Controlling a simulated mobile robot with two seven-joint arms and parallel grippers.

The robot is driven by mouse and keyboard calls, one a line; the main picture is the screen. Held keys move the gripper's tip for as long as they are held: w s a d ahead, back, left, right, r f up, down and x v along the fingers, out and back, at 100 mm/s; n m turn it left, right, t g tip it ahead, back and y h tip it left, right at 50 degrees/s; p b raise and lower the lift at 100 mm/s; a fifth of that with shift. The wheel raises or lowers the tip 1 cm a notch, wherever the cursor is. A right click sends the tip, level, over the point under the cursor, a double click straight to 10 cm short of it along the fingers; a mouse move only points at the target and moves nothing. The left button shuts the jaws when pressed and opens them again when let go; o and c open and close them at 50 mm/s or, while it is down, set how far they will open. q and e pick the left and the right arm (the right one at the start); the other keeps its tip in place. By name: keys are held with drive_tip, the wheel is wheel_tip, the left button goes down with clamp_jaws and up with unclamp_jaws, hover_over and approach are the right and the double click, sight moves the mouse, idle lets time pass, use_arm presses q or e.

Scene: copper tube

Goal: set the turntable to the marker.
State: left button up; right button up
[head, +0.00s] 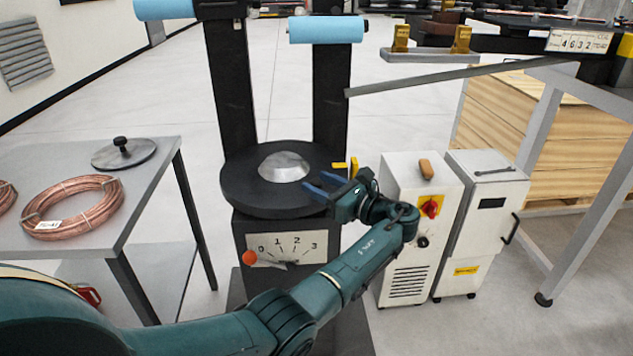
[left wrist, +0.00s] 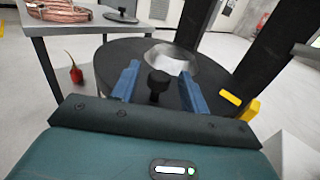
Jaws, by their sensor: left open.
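The turntable (head: 245,195) is a black disc with a silver dome (head: 284,167) at its centre, on a dark pedestal. A yellow strip (left wrist: 230,97) lies on the disc near its rim. A yellow marker (left wrist: 250,111) stands just outside the rim, close to the strip; it also shows in the head view (head: 354,168). A black knob (left wrist: 158,82) rises from the disc. My left gripper (head: 325,185) is open over the near right part of the disc. In the left wrist view, its blue fingers stand on either side of the knob, with gaps visible. My right gripper is out of view.
Below the disc is a 0–3 dial (head: 288,247) with an orange-tipped lever (head: 249,258). Two dark posts carry blue rollers (head: 326,30) behind. A table (head: 150,190) with copper coils (head: 75,205) stands left. White cabinets (head: 408,255) stand close on the right.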

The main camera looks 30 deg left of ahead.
use_arm(q)
drive_tip(key=v, duration=1.1)
drive_tip(key=shift+d, duration=0.3)
drive_tip(key=shift+s, duration=0.15)
